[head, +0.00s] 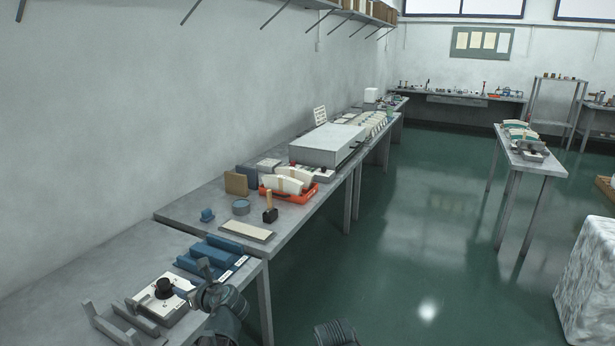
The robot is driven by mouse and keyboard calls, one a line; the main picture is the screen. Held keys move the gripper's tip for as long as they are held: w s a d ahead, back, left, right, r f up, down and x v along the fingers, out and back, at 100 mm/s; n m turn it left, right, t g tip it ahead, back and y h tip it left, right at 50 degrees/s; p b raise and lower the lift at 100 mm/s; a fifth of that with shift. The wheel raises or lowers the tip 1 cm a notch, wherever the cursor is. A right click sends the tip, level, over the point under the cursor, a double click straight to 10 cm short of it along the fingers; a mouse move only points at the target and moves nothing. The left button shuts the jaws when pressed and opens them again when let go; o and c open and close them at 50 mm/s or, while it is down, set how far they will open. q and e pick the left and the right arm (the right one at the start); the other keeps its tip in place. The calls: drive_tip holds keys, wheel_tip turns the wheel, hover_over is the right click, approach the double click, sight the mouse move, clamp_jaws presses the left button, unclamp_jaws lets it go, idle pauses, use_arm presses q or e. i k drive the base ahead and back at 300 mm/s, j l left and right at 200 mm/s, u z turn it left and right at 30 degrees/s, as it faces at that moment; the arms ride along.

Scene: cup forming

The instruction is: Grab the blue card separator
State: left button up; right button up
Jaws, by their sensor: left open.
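Several long blue blocks (211,254) lie side by side on the near grey table, with small white labels by their right ends. A small blue piece (207,215) stands farther back on the adjoining table. I cannot tell for sure which blue thing is the card separator. My left gripper (196,283) is open at the near edge of the long blue blocks, between them and a white device with a black knob (164,289). Its jaws hold nothing that I can see. It hides part of the table edge.
A grey bracket (122,325) stands at the near left. Behind are a pale flat board (247,231), a round tin (241,207), a black block with a wooden handle (270,214) and an orange tray (311,191).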

sight(252, 173)
drive_tip(key=i+l+z, duration=0.1)
drive_tip(key=i+z, duration=0.3)
drive_tip(key=i, duration=1.45)
drive_tip(key=i+u, duration=0.25)
drive_tip(key=i, duration=0.2)
drive_tip(key=i+l+u, duration=0.2)
drive_tip(key=i, duration=0.25)
drive_tip(key=i+l+u, duration=0.25)
drive_tip(key=i, duration=0.15)
drive_tip(key=i+l+u, duration=0.25)
drive_tip(key=i, duration=0.15)
